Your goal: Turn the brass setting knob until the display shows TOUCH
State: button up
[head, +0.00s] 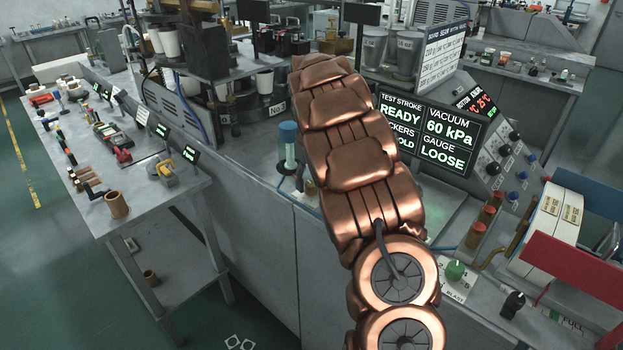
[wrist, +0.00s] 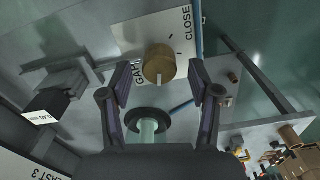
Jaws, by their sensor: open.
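The brass knob (wrist: 158,64) shows in the wrist view on a white plate lettered GAP and CLOSE. My gripper (wrist: 159,82) is open, with one finger to the left of the knob and one to the right. Gaps show on both sides, so neither finger appears to touch it. How far the fingertips stand from it in depth is unclear. In the head view, the display (head: 447,150) reads GAUGE LOOSE, beside READY and 60 kPa.
A clear tube with a dark collar (wrist: 149,121) stands close below the knob in the wrist view. A blue-capped cylinder (head: 288,143) stands left of my arm in the head view. A panel of dark knobs (head: 503,150) lies right of the display. A tool bench (head: 180,196) is at left.

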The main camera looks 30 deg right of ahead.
jog(key=shift+f, duration=0.45)
jog(key=c, duration=1.2)
